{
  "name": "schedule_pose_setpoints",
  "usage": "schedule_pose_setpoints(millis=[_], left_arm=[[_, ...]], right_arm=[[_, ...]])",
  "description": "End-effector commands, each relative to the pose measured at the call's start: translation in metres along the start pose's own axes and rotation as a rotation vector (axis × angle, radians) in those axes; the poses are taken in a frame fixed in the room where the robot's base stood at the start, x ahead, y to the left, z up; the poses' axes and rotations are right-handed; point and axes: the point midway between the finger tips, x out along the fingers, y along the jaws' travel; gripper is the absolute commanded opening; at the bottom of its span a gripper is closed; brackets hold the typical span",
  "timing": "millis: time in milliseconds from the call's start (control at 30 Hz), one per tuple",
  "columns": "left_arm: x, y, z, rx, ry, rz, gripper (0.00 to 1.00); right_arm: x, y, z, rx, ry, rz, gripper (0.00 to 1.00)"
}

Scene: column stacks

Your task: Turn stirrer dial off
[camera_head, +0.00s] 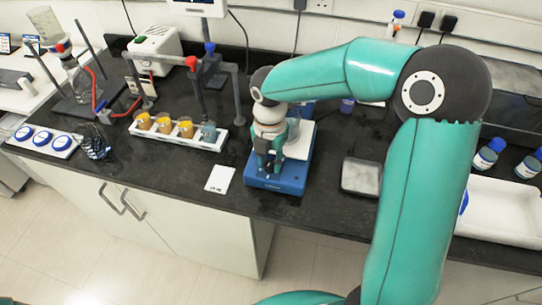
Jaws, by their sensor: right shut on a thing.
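The stirrer (296,185) is a blue box with a white top plate (301,143), on the black bench near its front edge. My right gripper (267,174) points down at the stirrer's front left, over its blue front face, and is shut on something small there. The dial is hidden by the fingers, so its setting cannot be seen. A clear glass vessel seems to stand on the white plate, partly behind my gripper. My left gripper is not in view.
A white rack (219,141) with amber-filled beakers stands left of the stirrer, and a white card (220,179) lies in front of it. A grey square pan (361,177) lies to the right. A white tray (500,208) and blue-capped bottles (489,153) are farther right.

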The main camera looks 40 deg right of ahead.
Motion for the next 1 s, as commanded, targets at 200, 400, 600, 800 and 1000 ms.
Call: schedule_pose_setpoints(millis=[200,400,600,800,1000], left_arm=[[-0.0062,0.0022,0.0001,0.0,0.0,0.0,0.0],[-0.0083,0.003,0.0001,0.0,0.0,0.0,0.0],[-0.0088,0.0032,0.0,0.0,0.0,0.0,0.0],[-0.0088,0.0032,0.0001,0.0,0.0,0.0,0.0],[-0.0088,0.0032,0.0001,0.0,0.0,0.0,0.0]], right_arm=[[-0.0024,0.0014,0.0027,-0.139,-0.007,0.006,0.0],[-0.0023,0.002,0.003,-0.213,-0.009,0.008,0.0],[-0.0022,0.0025,0.0032,-0.24,-0.01,0.009,0.0],[-0.0023,0.0028,0.0033,-0.243,-0.011,0.01,0.0],[-0.0024,0.0029,0.0032,-0.242,-0.011,0.011,0.39]])
